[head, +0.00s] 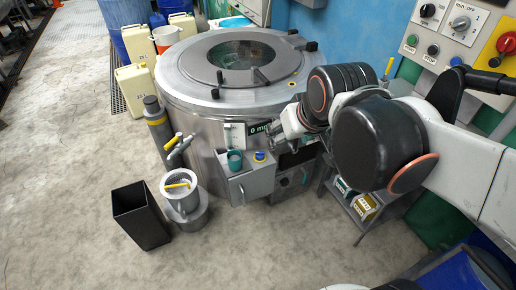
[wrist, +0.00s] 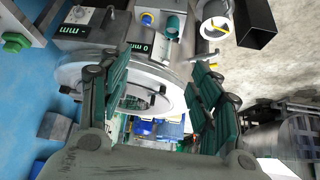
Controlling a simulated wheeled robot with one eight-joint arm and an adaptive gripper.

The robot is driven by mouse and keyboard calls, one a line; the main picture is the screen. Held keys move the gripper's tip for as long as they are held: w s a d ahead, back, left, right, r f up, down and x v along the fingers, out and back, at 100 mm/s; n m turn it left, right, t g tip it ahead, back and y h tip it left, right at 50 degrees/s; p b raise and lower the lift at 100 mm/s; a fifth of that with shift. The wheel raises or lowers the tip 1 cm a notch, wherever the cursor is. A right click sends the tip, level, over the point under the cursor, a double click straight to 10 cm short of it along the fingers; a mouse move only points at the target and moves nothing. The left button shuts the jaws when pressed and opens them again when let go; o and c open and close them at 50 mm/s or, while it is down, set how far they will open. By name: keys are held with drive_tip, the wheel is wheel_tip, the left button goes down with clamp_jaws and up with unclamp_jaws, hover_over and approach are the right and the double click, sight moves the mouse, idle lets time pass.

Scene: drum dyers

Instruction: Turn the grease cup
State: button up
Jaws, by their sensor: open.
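A teal cup-shaped part (head: 235,160), which looks like the grease cup, stands on a grey box (head: 252,183) at the front of the round steel drum machine (head: 188,105). A blue knob with a yellow ring (head: 260,156) sits to its right on the same box. In the wrist view the teal part (wrist: 175,26) and blue knob (wrist: 147,19) are near the top, beyond my fingertips. My gripper (head: 280,127) is above and right of the box, apart from the teal part. In the wrist view my gripper (wrist: 162,66) is open, with nothing between its green-padded fingers.
A black bin (head: 141,215) and a grey bucket (head: 182,195) with a yellow-handled tool stand on the floor at left. A low shelf (head: 350,205) is below my arm. A control panel (head: 465,40) is on the right wall. The floor in front is clear.

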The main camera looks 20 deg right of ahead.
drive_tip(key=w+d+f, duration=0.1)
drive_tip(key=w+f, duration=0.1)
drive_tip(key=w, duration=1)
drive_tip(key=n+g, duration=0.2)
hover_over(260, 153)
drive_tip(key=s+d, duration=0.1)
drive_tip(key=s, duration=0.4)
wheel_tip(260, 153, down, 35)
drive_tip(key=shift+y, duration=0.3)
drive_tip(key=b+x, duration=0.1)
drive_tip(key=x, duration=0.3)
drive_tip(key=b+x, duration=0.2)
drive_tip(key=x, duration=0.3)
drive_tip(key=b+x, duration=0.2)
drive_tip(key=x, duration=0.2)
drive_tip(key=shift+s+f, duration=0.2)
drive_tip(key=shift+f, duration=0.05)
drive_tip(key=c, duration=1.1)
